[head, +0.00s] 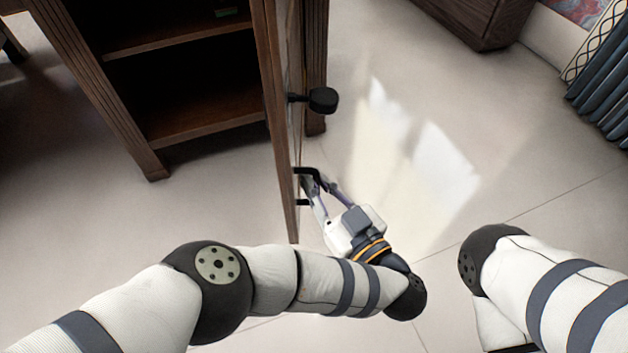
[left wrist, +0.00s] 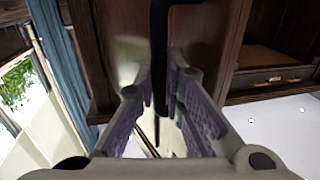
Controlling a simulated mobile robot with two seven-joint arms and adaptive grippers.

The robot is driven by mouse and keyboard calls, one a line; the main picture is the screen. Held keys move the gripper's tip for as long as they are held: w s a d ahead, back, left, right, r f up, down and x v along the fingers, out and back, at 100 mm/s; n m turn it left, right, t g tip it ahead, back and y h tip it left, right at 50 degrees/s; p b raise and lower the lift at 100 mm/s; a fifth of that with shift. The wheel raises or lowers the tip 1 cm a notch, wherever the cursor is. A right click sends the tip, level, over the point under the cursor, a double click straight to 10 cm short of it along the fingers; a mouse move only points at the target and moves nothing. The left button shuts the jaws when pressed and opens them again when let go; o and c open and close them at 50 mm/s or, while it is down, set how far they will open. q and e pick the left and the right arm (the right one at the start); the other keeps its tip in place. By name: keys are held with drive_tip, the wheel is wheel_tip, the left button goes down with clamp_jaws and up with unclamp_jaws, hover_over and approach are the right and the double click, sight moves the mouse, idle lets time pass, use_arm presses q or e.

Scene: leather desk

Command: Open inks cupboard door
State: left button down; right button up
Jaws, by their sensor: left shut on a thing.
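The wooden cupboard door (head: 276,110) stands swung out from the dark wooden cupboard (head: 118,100), seen nearly edge-on in the head view. Its black bar handle (head: 303,171) is near the door's near end. My left gripper (head: 320,184) is shut on this handle, on the door's right side. In the left wrist view the black handle (left wrist: 159,45) runs down between the fingers of my left gripper (left wrist: 167,95). My right arm shows at the lower right of the head view, but its gripper is out of frame.
The cupboard's inner shelves (head: 205,110) show to the left of the door. A black knob-like piece (head: 323,100) sticks out from the door's right side. Dark furniture (head: 470,20) and a blue curtain (head: 604,85) stand at upper right. The pale floor between is clear.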

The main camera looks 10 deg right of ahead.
use_arm(q)
drive_tip(key=shift+d, duration=0.1)
idle(0.3)
drive_tip(key=c, duration=1.7)
unclamp_jaws()
drive_tip(key=shift+w, duration=0.1)
drive_tip(key=shift+o, duration=0.2)
